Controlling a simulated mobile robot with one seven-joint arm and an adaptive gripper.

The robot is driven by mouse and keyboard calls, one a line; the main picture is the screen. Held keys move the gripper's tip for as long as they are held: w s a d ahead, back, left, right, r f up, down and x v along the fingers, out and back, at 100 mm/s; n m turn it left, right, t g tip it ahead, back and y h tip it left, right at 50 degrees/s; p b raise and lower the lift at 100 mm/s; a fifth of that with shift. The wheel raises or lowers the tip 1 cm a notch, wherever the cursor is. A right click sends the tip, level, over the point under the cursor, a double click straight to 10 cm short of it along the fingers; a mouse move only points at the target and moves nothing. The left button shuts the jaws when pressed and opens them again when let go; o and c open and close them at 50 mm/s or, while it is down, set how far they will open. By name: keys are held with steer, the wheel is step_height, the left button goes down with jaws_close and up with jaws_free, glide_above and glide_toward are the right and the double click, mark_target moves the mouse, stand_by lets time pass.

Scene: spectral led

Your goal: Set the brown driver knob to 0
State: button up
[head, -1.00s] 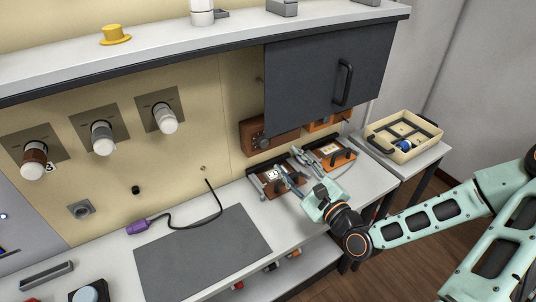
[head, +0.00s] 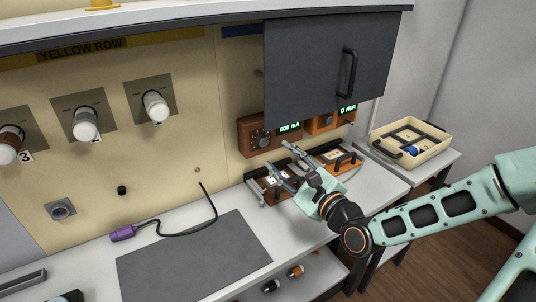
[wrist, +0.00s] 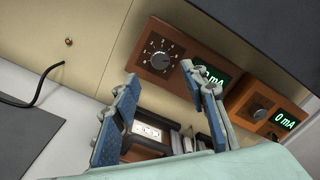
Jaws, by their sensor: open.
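The brown driver (head: 270,135) is a box on the back wall under the dark cabinet door. The pointer's exact number is too small to tell. My gripper (head: 279,157) is open and empty, in front of and below the brown driver. In the wrist view, its blue-padded fingers (wrist: 160,78) spread to either side below the knob, and the right one partly covers the display.
An orange driver (head: 328,120) reading 0 mA sits to the right. Handled brown fixtures (head: 336,160) stand on the bench below. The dark cabinet door (head: 325,70) overhangs the drivers. A grey mat (head: 195,260) and a purple plug (head: 123,233) lie left.

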mark_target(264, 142)
steer(key=b+x, duration=0.1)
steer(key=x, duration=0.6)
jaws_close()
stand_by(0.3)
